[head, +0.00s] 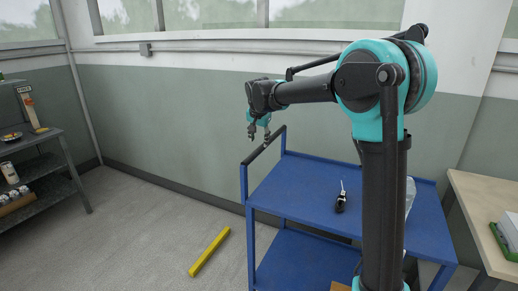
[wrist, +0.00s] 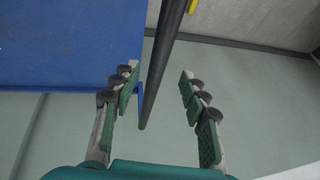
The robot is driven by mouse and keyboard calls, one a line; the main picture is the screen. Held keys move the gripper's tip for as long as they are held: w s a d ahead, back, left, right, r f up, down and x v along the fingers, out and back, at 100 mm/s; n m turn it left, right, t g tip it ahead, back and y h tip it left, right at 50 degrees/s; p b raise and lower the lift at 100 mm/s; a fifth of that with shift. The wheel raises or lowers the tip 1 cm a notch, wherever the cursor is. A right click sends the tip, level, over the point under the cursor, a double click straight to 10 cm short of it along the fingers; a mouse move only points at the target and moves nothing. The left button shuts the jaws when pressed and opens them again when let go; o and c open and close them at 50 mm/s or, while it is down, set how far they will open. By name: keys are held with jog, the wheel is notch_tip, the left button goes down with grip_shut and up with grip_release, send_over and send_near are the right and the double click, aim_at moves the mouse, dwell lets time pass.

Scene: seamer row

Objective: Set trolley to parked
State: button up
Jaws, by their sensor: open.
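The blue trolley (head: 310,185) stands against the wall, with an upper and a lower deck. Its black handle bar (head: 262,147) runs along the left end of the trolley. My gripper (head: 258,138) is open and empty, pointing down at the handle. In the wrist view the handle bar (wrist: 165,60) passes between the two spread fingers of my gripper (wrist: 160,75), touching neither as far as I can tell. The trolley's deck (wrist: 60,45) fills the upper left there. My arm hides part of the trolley's right side.
A yellow bar (head: 210,252) lies on the open grey floor left of the trolley. A small black item (head: 341,203) and a clear bottle (head: 410,193) stand on the upper deck. Grey shelves (head: 62,160) are at far left, a pale table (head: 485,195) at right.

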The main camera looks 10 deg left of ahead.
aim_at(259, 148)
jog(key=x, duration=0.6)
grip_shut()
dwell(0.4)
